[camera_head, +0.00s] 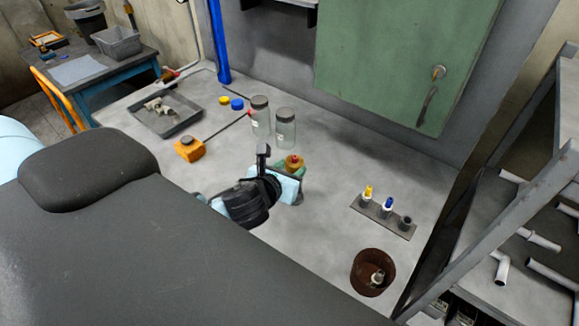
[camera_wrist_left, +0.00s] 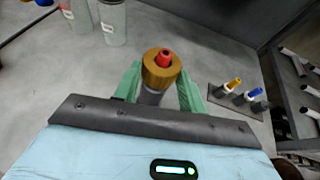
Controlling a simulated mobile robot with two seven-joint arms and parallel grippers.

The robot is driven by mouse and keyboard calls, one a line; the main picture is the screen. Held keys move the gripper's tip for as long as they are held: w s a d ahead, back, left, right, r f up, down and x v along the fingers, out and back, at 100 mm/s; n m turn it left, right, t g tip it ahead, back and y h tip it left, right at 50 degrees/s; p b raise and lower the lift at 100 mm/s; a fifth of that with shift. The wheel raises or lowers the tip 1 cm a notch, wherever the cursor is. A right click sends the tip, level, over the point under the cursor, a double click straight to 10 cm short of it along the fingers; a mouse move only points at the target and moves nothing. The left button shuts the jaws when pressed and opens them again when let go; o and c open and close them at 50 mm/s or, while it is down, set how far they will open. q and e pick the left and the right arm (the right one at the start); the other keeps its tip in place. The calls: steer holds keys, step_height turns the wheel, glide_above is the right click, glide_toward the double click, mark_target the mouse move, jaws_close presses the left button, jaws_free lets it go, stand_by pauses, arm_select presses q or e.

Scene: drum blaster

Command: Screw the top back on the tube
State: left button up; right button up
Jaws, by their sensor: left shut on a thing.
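My left gripper (camera_head: 290,172) is shut on a grey tube-like piece (camera_wrist_left: 151,97) with a broad gold collar (camera_wrist_left: 161,70) and a small red tip (camera_wrist_left: 165,57). The green fingers (camera_wrist_left: 160,88) stand on either side of it. The piece is upright, and its lower end is hidden. To the right, a dark rack (camera_head: 383,217) holds a tube with a yellow top (camera_head: 367,194), one with a blue top (camera_head: 388,205) and a dark one (camera_head: 405,223) with no coloured top visible. My right gripper is not in view.
Two glass jars (camera_head: 286,130) stand behind the gripper. An orange block (camera_head: 189,149) and a grey tray (camera_head: 166,118) are at the left. A brown bin (camera_head: 372,273) stands in front of the rack. The grey surface between gripper and rack is clear.

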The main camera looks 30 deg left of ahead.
arm_select(q)
steer(key=shift+f, duration=0.4)
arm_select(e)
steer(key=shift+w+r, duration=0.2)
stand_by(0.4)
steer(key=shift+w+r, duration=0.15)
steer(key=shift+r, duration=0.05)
arm_select(q)
steer(key=shift+r+p, duration=0.1)
steer(key=shift+p, duration=0.25)
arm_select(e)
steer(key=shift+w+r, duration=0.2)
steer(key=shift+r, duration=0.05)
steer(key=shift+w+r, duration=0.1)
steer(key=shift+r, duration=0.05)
arm_select(q)
steer(key=o, duration=1.1)
steer(key=shift+o, duration=0.2)
steer(key=v, duration=0.7)
steer(key=shift+s, duration=0.4)
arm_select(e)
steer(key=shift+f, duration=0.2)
